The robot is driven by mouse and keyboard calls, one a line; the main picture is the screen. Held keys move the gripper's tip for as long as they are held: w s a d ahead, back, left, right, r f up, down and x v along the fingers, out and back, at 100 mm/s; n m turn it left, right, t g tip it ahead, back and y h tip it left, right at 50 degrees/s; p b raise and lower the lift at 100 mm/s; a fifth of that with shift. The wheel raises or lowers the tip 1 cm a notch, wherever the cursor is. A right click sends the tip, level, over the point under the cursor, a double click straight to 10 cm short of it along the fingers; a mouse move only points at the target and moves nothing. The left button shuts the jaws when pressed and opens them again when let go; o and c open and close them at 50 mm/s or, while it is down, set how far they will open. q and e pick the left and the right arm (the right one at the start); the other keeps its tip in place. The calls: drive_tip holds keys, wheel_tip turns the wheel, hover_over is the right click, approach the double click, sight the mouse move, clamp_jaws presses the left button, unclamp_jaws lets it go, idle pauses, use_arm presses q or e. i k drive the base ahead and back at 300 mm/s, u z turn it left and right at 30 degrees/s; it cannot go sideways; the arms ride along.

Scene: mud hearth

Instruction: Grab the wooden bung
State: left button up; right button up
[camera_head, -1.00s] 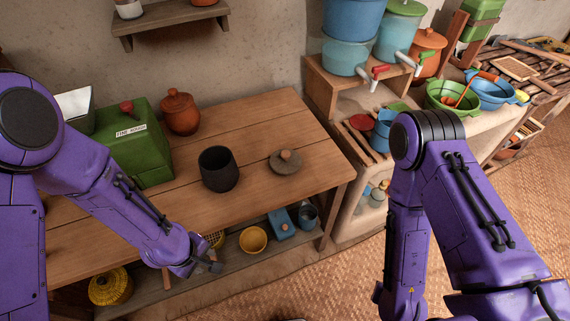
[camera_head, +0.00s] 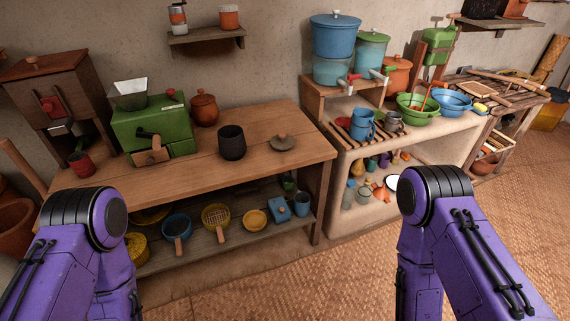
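I cannot pick out for sure a wooden bung. A flat grey disc with a small brown wooden knob (camera_head: 282,142) lies on the wooden table, right of a dark cup (camera_head: 232,143). I cannot tell whether that knob is the bung. A closed orange-brown jar (camera_head: 205,109) stands behind, beside the green box (camera_head: 153,127). My two purple arms show at the lower left and lower right with their elbows up. Neither gripper is in the picture, so what they do is hidden.
The wooden table (camera_head: 255,169) has bare boards around the cup and disc. Its lower shelf holds a yellow bowl (camera_head: 254,220) and several pans. Right of it stands a clay counter (camera_head: 345,206) with blue mugs and basins. The woven floor (camera_head: 350,265) is clear in front.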

sight(283, 141)
drive_tip(key=z, duration=1)
drive_tip(key=i, duration=1.4)
drive_tip(key=u, duration=0.85)
